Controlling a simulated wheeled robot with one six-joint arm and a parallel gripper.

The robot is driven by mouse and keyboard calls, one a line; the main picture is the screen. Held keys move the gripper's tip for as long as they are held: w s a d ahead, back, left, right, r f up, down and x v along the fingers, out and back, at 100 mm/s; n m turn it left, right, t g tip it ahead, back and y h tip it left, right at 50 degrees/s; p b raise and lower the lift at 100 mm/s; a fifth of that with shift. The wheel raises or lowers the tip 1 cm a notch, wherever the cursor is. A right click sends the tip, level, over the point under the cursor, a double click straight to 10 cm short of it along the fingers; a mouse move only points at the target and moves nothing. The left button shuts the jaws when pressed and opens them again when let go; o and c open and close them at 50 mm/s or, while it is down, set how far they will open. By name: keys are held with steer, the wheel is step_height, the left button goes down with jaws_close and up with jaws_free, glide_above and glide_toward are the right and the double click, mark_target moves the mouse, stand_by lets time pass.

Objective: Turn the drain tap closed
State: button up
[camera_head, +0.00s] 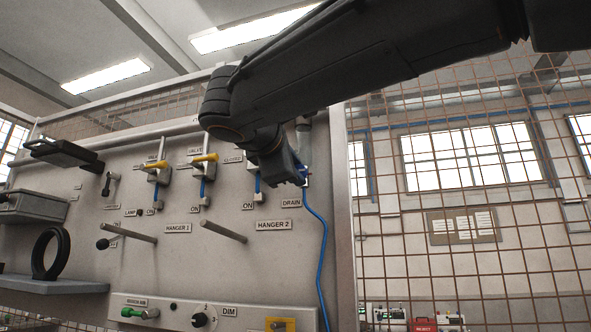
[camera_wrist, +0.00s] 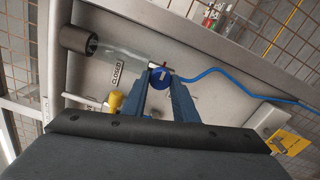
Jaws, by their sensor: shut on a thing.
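The drain tap (camera_wrist: 160,78) is a small blue round knob with a pale mark, seen between my fingertips in the wrist view. It sits at the end of a clear bowl (camera_wrist: 125,58) with a dark cap, and a blue hose (camera_wrist: 215,72) runs off from it. My gripper (camera_wrist: 158,84) is shut on the tap, one blue finger on each side. In the head view my gripper (camera_head: 299,180) reaches the panel above the DRAIN label (camera_head: 291,203), and my arm hides most of the tap there. A CLOSED label (camera_wrist: 118,74) is beside the bowl.
The grey panel (camera_head: 90,215) carries yellow-handled valves (camera_head: 205,158) left of my gripper. Two hanger pegs (camera_head: 219,228) stick out below. Wire mesh (camera_head: 450,180) stands at right.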

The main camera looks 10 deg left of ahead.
steer(key=o, duration=1.1)
steer(key=shift+c, duration=0.2)
